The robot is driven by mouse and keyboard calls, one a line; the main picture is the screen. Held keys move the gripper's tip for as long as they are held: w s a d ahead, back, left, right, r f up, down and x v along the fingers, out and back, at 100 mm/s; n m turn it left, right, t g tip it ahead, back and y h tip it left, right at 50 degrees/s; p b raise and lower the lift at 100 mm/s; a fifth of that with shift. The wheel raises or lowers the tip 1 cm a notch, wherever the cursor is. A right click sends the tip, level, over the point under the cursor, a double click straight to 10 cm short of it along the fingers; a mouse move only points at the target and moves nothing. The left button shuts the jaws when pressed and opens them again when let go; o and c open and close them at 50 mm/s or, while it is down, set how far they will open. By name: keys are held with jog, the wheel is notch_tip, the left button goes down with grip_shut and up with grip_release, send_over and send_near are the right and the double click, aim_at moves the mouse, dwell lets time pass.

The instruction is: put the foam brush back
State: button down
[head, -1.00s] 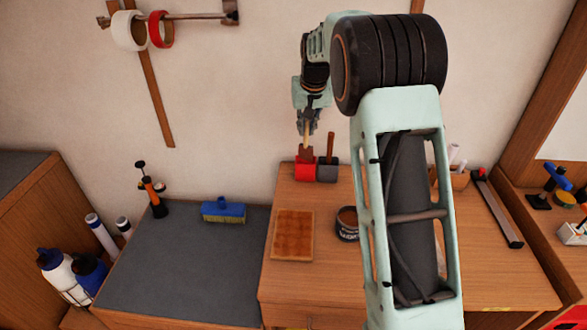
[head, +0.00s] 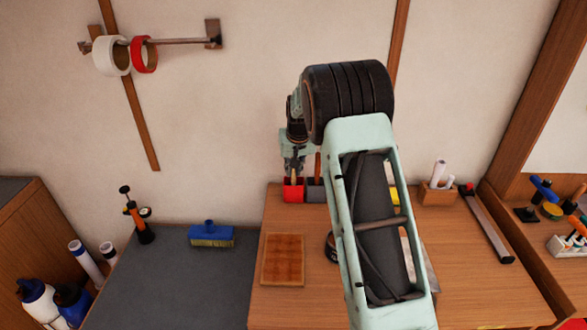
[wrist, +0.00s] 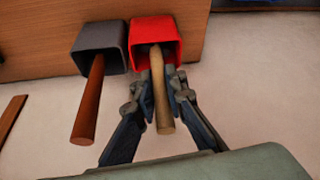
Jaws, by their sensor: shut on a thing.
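The foam brush has a pale wooden handle (wrist: 158,95). Its head is hidden inside the red holder (wrist: 152,24), which also shows in the head view (head: 293,191). My gripper (wrist: 160,84) is shut on the handle just outside the holder's mouth. In the head view my gripper (head: 294,166) is directly above the red holder, and the brush is mostly hidden there. I cannot tell whether the head touches the holder's bottom.
A grey holder (wrist: 98,40) with a dark brown handle (wrist: 88,100) stands right beside the red one. A brown block (head: 283,260) and a blue brush (head: 211,234) lie in front and to the left. A small wooden holder (head: 437,193) stands at right.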

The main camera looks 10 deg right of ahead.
jog(key=shift+f, duration=0.15)
jog(key=c, duration=2)
grip_release()
jog(key=shift+o, duration=0.2)
jog(key=shift+r, duration=0.35)
jog(key=b+v, duration=0.1)
jog(key=v, duration=1)
jog(key=shift+s+r, duration=0.25)
jog(key=shift+r, duration=0.05)
